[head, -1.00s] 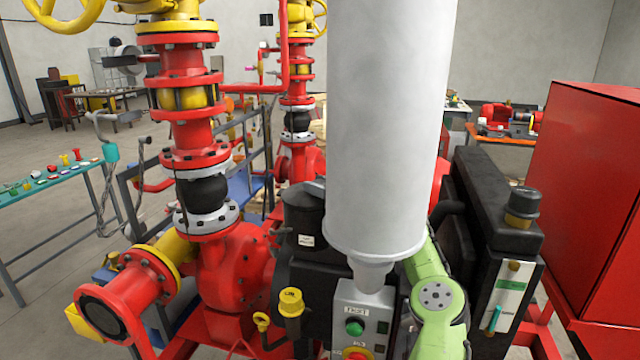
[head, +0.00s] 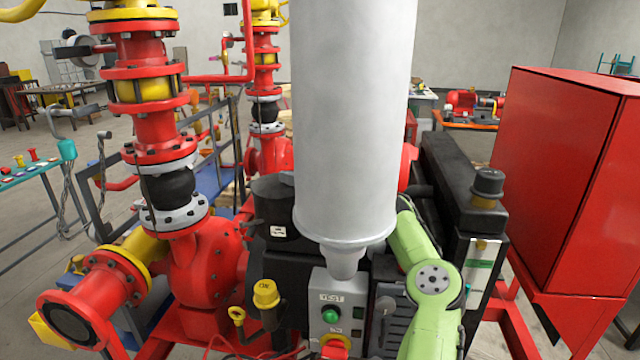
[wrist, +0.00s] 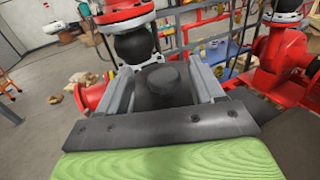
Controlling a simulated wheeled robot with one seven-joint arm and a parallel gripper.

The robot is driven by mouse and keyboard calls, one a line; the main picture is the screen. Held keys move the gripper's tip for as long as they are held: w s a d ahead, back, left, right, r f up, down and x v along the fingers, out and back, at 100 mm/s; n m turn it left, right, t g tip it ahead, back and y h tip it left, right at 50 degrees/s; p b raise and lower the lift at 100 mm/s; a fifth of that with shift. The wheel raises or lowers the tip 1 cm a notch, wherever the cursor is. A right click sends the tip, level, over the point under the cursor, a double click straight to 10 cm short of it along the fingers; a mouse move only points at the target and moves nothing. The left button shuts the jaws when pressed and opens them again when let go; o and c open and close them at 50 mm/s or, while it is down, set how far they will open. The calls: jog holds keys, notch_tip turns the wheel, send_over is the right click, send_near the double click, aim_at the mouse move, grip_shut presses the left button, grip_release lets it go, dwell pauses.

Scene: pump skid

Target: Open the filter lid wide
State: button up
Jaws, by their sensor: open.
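A black round filter housing (head: 272,213) with a small white label stands left of the big pale cylinder in the head view; its right side is hidden. My gripper (wrist: 158,64) shows in the wrist view with two grey fingers apart. A dark round cap (wrist: 165,82), which looks like the top of the filter, shows between the fingers. I cannot tell whether either finger touches it. In the head view the pale cylinder hides most of my gripper. My green arm (head: 428,262) reaches behind that cylinder.
The pale cylinder (head: 350,130) blocks the middle of the head view. A control box (head: 330,310) with a green button stands below it. Red flanged pipework (head: 150,130) rises on the left, a black radiator-like block (head: 455,185) and red cabinet (head: 570,170) on the right.

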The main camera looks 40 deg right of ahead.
jog(key=b+v, duration=0.2)
jog(key=v, duration=1)
jog(key=shift+f, duration=0.1)
